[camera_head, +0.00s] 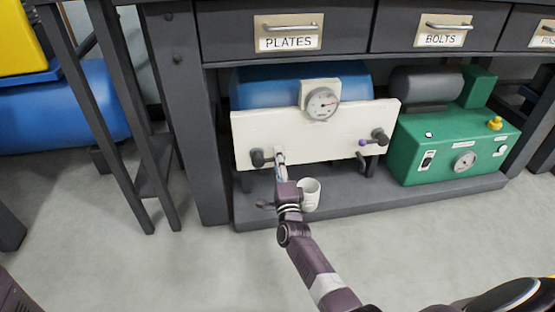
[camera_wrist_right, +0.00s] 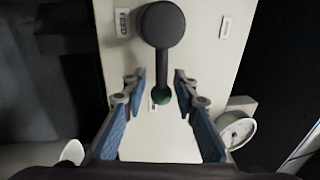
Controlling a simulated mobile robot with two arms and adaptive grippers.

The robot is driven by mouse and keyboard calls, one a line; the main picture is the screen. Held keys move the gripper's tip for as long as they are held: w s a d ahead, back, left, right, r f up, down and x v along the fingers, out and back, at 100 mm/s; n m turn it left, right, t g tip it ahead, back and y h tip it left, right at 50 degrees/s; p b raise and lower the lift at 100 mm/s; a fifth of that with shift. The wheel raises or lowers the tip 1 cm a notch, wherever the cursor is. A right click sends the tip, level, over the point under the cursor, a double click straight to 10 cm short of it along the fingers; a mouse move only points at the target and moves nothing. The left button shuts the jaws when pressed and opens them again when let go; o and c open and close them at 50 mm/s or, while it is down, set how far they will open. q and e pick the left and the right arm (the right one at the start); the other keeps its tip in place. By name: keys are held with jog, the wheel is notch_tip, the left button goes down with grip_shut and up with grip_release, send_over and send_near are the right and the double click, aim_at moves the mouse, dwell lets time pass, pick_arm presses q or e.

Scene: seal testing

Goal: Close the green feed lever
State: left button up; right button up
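The green feed lever (camera_wrist_right: 161,97) is a dark bar with a green tip, running from a round black valve hub (camera_wrist_right: 161,24) on the cream panel. In the right wrist view the bar points down the picture, its tip between the two blue-padded fingers of my right gripper (camera_wrist_right: 160,88). The fingers are open, with a gap on each side of the lever. In the head view my right gripper (camera_head: 281,160) is at the panel's lower left, beside the left valve (camera_head: 259,158); it hides the green tip there. My left gripper is out of view.
The cream panel (camera_head: 300,128) carries a gauge (camera_head: 322,103) and a second lever with a purple tip (camera_head: 363,142). A white mug (camera_head: 310,195) stands on the low shelf beside my right arm. A green pump unit (camera_head: 440,150) stands at right.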

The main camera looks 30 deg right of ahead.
jog(key=shift+a, duration=0.2)
